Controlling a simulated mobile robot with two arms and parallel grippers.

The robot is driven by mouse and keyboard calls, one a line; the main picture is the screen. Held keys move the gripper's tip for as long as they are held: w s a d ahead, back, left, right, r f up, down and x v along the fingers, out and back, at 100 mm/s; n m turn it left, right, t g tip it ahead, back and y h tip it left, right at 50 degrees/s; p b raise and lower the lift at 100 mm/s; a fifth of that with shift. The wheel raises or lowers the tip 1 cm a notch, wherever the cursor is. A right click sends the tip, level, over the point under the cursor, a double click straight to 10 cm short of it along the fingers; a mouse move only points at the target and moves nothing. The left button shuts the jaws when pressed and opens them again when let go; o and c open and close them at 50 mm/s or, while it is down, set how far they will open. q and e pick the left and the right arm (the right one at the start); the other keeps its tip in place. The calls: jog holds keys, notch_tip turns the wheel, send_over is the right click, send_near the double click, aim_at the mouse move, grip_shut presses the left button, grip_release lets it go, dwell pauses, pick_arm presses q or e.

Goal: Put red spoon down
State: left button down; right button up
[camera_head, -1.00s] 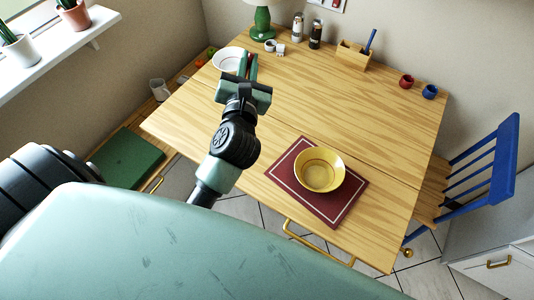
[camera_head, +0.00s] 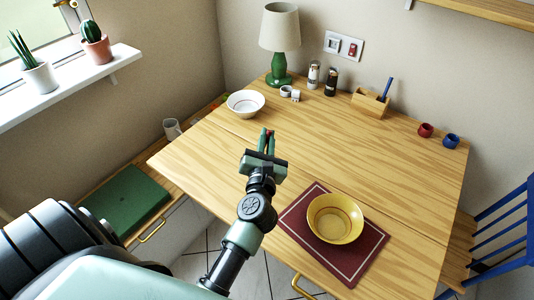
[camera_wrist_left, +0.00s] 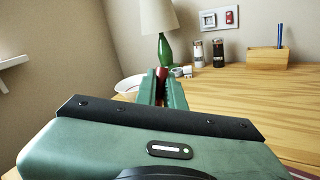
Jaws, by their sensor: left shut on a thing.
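My left gripper (camera_head: 267,143) reaches over the wooden table (camera_head: 350,150), left of the red placemat. Its fingers are shut on the red spoon (camera_wrist_left: 161,75), and only a small red part of it shows between the fingertips in the left wrist view. The rest of the spoon is hidden by the fingers. I cannot tell how far above the tabletop it is. My right gripper is not in view.
A yellow bowl (camera_head: 335,219) sits on the red placemat (camera_head: 291,219). A white bowl (camera_head: 246,104), a green lamp (camera_head: 280,62), shakers (camera_head: 314,75), a wooden box (camera_head: 370,103) and red and blue cups stand along the back. The table's middle is clear.

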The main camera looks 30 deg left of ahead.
pick_arm(q)
notch_tip(320, 180, down, 4)
jog(key=shift+f+b, duration=0.1)
jog(key=shift+b, duration=1)
jog(key=shift+f, duration=0.1)
jog(key=c, duration=1.5)
grip_release()
jog(key=shift+d, duration=0.1)
